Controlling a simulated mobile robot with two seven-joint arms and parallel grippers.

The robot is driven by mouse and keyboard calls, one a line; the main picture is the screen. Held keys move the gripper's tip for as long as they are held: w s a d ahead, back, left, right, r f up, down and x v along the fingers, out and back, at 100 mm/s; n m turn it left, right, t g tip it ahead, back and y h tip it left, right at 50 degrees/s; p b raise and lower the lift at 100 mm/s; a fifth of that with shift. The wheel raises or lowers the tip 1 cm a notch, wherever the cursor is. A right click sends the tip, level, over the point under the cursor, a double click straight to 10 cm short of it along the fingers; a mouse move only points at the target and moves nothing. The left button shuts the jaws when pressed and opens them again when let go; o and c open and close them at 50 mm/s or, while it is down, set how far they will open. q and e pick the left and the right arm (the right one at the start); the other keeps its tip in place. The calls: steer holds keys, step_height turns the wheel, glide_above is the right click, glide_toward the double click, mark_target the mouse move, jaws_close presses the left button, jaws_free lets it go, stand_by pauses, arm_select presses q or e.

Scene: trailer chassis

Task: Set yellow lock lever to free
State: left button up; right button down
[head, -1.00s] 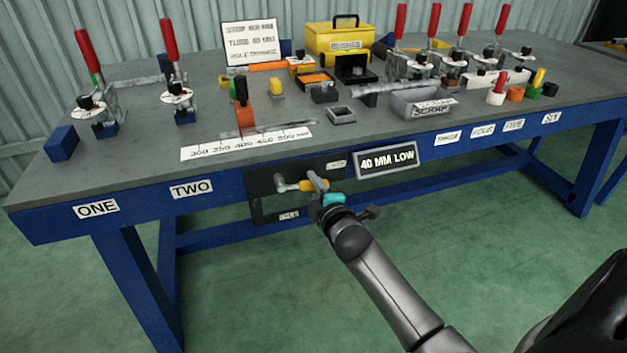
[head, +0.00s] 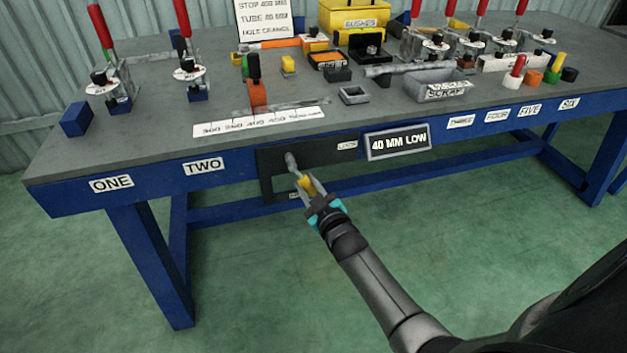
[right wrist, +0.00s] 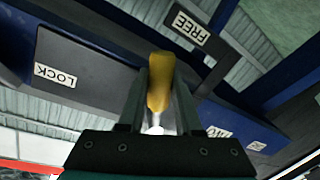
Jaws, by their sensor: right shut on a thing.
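The lock lever has a grey pivot (head: 291,160) on a black panel at the table's front edge, and a yellow grip (head: 306,184). It slants down and to the right. My right gripper (head: 309,188) is shut on the yellow grip, which also shows between the two fingers in the right wrist view (right wrist: 160,82). The LOCK label (head: 347,145) is at the panel's upper right. The FREE label (right wrist: 187,27) reads clearly in the right wrist view; in the head view it is mostly hidden behind my gripper. My left gripper is not in view.
The blue table frame (head: 240,166) runs behind the panel. A "40 MM LOW" sign (head: 398,143) hangs right of it. Red-handled clamps, a scrap bin (head: 440,92) and a yellow box (head: 352,20) stand on the grey top. The floor in front is clear.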

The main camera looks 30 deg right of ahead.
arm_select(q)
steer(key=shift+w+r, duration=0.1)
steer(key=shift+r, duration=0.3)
arm_select(e)
steer(key=a+m, duration=0.2)
steer(key=m, duration=0.1)
steer(key=shift+w+f, duration=0.2)
steer(key=shift+f, duration=0.2)
steer(key=shift+t, duration=0.3)
steer(key=c, duration=0.6)
jaws_free()
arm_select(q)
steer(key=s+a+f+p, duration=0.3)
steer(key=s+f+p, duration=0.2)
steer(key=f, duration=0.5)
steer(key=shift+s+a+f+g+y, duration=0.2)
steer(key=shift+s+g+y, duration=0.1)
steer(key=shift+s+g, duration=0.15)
arm_select(e)
steer(key=s+a, duration=0.1)
steer(key=s, duration=1.4)
steer(key=shift+a+r, duration=0.15)
steer(key=shift+r, duration=0.1)
